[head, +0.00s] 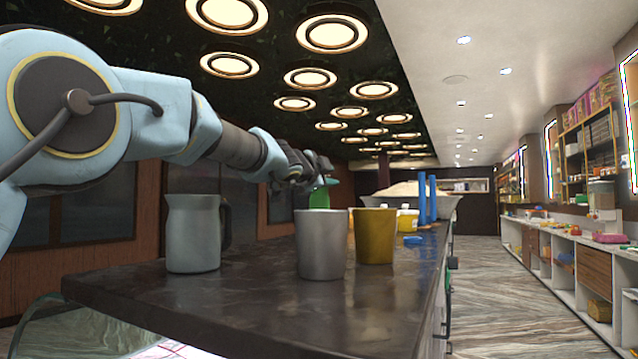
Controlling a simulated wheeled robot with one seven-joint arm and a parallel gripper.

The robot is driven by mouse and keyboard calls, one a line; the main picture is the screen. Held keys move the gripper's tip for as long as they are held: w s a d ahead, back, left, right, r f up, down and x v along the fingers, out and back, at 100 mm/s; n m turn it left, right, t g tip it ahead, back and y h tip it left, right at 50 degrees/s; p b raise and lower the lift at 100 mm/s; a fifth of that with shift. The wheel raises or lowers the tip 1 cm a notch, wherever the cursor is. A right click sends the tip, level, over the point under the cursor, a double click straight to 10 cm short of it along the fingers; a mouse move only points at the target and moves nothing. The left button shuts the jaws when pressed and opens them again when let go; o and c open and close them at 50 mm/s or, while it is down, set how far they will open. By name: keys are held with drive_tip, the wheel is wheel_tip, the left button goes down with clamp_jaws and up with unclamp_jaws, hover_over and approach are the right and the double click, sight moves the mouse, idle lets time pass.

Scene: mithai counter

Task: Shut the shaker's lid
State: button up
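A green object (320,197), possibly the shaker, stands on the dark counter (230,310) behind the silver cup. Its lower part is hidden by that cup, and I cannot make out its lid or whether the lid is open. My arm reaches in from the left, and my gripper (318,168) is at the top of the green object. The gripper looks small and dark here. I cannot tell whether it touches the object or how far apart its fingers are.
A grey-green jug (193,235), a silver cup (322,246) and a yellow cup (375,237) stand in front. Behind are a wide pan (447,208) of pale food, two blue upright posts (422,200), a small yellow-and-white tub (407,220) and a flat blue piece (413,240). The near counter top is clear.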

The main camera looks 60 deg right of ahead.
drive_tip(key=a+b, duration=0.3)
drive_tip(key=a, duration=0.4)
drive_tip(key=shift+a, duration=0.35)
